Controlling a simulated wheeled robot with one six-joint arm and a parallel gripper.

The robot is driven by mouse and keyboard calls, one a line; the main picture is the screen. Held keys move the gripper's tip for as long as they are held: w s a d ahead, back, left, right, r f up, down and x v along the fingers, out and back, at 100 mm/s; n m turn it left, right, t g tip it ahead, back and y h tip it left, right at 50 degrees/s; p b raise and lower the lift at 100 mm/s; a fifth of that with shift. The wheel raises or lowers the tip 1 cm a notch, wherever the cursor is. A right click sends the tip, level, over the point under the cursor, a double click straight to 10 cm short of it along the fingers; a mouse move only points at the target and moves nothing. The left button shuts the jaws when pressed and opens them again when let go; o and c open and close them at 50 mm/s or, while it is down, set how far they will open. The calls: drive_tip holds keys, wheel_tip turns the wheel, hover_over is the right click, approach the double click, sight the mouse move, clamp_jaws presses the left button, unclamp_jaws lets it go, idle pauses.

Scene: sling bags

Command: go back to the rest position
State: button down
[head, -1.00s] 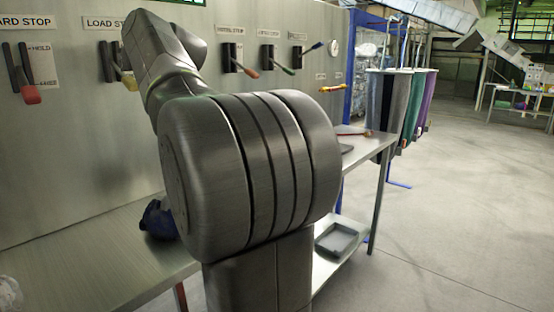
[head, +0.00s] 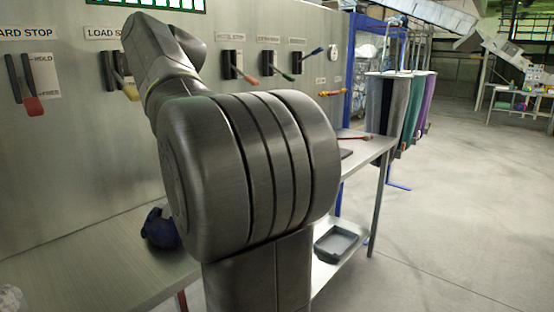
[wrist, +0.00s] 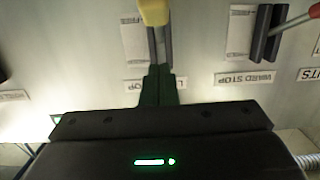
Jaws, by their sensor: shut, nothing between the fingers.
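My gripper (wrist: 158,84) shows in the wrist view with its dark fingers together and nothing between them. It points at the wall panel, with the load stop lever (wrist: 153,14) and its yellow handle in line beyond the fingertips. The picture does not settle whether the fingers touch it. In the head view, my arm covers the middle and hides the gripper. The yellow-handled lever (head: 131,92) shows just left of the arm there, its handle low.
The wall panel (head: 60,150) carries a red lever (head: 32,105) at left and several levers right of my arm. A bench (head: 90,270) runs below, with a dark blue item (head: 160,228) on it. A grey tray (head: 338,244) sits on a lower shelf. Open floor (head: 460,190) lies at right.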

drive_tip(key=f+t+y+b, duration=0.1)
drive_tip(key=f+b, duration=0.1)
drive_tip(key=b, duration=0.3)
drive_tip(key=shift+s+d, duration=0.1)
drive_tip(key=b, duration=0.4)
drive_tip(key=shift+s+d+f+t+y, duration=0.15)
drive_tip(key=shift+s+d+t+y, duration=0.15)
drive_tip(key=shift+t+y, duration=0.1)
drive_tip(key=b+v, duration=0.2)
drive_tip(key=v, duration=0.8)
drive_tip(key=r+p+x, duration=0.1)
drive_tip(key=p+x, duration=0.3)
drive_tip(key=x, duration=0.6)
drive_tip(key=shift+r+p, duration=0.2)
drive_tip(key=shift+p, duration=0.1)
drive_tip(key=g+p, duration=0.1)
drive_tip(key=p, duration=0.2)
drive_tip(key=shift+w+a+h, duration=0.35)
drive_tip(key=shift+h, duration=0.05)
drive_tip(key=shift+p, duration=0.6)
